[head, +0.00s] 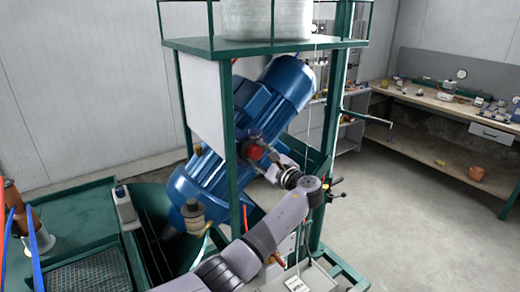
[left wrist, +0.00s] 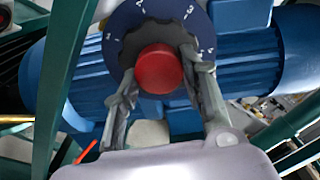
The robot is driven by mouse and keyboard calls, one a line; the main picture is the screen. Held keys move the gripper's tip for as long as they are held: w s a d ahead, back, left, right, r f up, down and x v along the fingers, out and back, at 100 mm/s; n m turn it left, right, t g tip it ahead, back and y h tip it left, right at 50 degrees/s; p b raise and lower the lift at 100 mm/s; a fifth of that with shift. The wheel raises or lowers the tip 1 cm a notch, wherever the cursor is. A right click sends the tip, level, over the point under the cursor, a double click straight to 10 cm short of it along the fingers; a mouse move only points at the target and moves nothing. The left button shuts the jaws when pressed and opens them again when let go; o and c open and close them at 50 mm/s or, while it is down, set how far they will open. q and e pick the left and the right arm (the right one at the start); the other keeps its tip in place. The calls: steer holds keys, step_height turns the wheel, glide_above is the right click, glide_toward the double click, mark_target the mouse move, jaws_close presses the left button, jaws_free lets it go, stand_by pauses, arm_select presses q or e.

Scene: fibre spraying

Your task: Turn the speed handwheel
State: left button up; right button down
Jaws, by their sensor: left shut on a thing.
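The speed handwheel (left wrist: 125,58) is a dark, notched wheel with a red central hub (left wrist: 158,69). A blue dial ring (left wrist: 165,8) with white numbers lies behind it. In the head view, the red hub (head: 253,152) shows at the front of the blue motor unit, beside a green post. My right gripper is not in view.
The blue motor (head: 272,92) sits tilted inside a green frame (head: 229,120) with posts close to my arm. A white fibre spool (head: 266,18) stands on the top shelf. A green bench (head: 75,225) is at left. A workbench (head: 440,103) stands at back right, with open floor before it.

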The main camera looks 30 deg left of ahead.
arm_select(q)
steer(key=shift+m+p, duration=0.35)
steer(key=shift+m, duration=0.15)
steer(key=shift+f, duration=0.1)
steer(key=o, duration=1.2)
steer(key=shift+c, duration=0.2)
steer(key=shift+d, duration=0.15)
steer(key=v, duration=1.1)
steer(key=shift+s+d, duration=0.2)
steer(key=shift+d, duration=0.1)
